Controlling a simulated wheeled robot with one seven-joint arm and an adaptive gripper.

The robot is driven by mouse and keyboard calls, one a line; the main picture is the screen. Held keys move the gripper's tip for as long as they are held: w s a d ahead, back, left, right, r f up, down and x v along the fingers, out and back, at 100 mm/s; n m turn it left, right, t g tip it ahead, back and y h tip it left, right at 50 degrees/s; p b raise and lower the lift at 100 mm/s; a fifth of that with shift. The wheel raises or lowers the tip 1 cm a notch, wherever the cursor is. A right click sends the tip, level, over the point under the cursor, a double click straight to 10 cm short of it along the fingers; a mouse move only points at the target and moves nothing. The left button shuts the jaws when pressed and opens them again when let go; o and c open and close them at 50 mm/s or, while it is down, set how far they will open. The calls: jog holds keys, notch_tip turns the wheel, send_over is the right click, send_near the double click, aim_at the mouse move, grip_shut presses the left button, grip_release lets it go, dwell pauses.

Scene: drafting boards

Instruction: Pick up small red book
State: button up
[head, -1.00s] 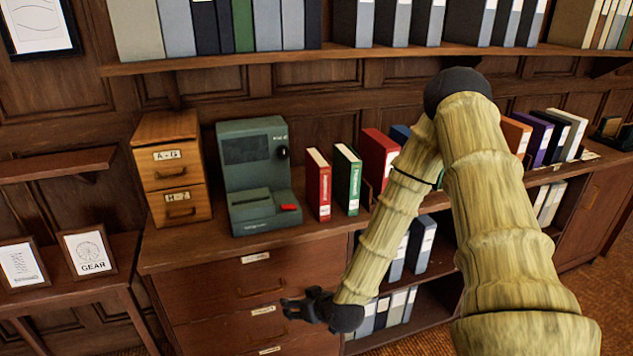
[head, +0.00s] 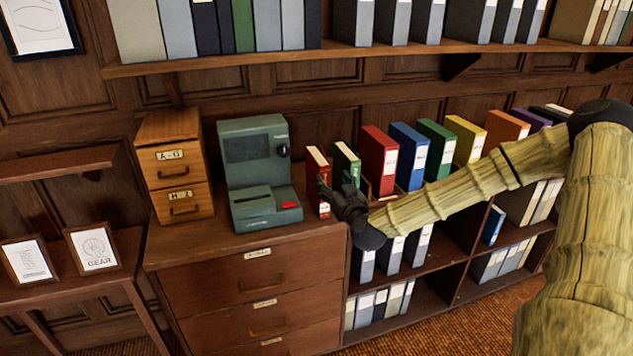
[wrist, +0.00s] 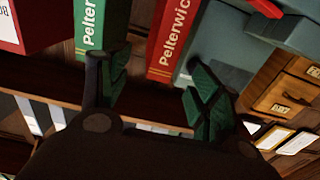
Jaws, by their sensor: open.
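The small red book (head: 317,180) stands upright on the cabinet top, just right of the grey-green machine. In the wrist view its red spine (wrist: 171,42), lettered "Pelterwic", shows ahead between the two fingers. My gripper (head: 338,192) is open and empty at the cabinet's front edge, and in the head view it overlaps the book's lower right side. Its fingers also show in the wrist view (wrist: 155,92). I cannot tell whether a finger touches the book. A small green book (head: 347,165) stands close to the right, partly hidden by my gripper; its spine also shows in the wrist view (wrist: 97,28).
The grey-green machine (head: 252,150) stands close to the left of the red book, with a wooden file box (head: 172,165) beyond it. Larger binders, including a red one (head: 378,155), line the right side. A book shelf (head: 300,56) runs above.

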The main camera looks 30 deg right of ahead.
aim_at(327, 174)
jog(key=x, duration=0.5)
jog(key=shift+p, duration=0.4)
jog(key=shift+w+d+f+p, duration=0.15)
jog(key=shift+w+p, duration=0.15)
jog(key=shift+w, duration=0.25)
jog(key=shift+w+d+f+p, duration=0.15)
jog(key=shift+w+p, duration=0.1)
jog(key=shift+w, duration=0.3)
jog(key=shift+w+d+f+p, duration=0.15)
jog(key=shift+w+p, duration=0.15)
jog(key=shift+w, duration=0.25)
jog(key=shift+x, duration=1.05)
jog(key=shift+a, duration=0.1)
jog(key=shift+c, duration=0.5)
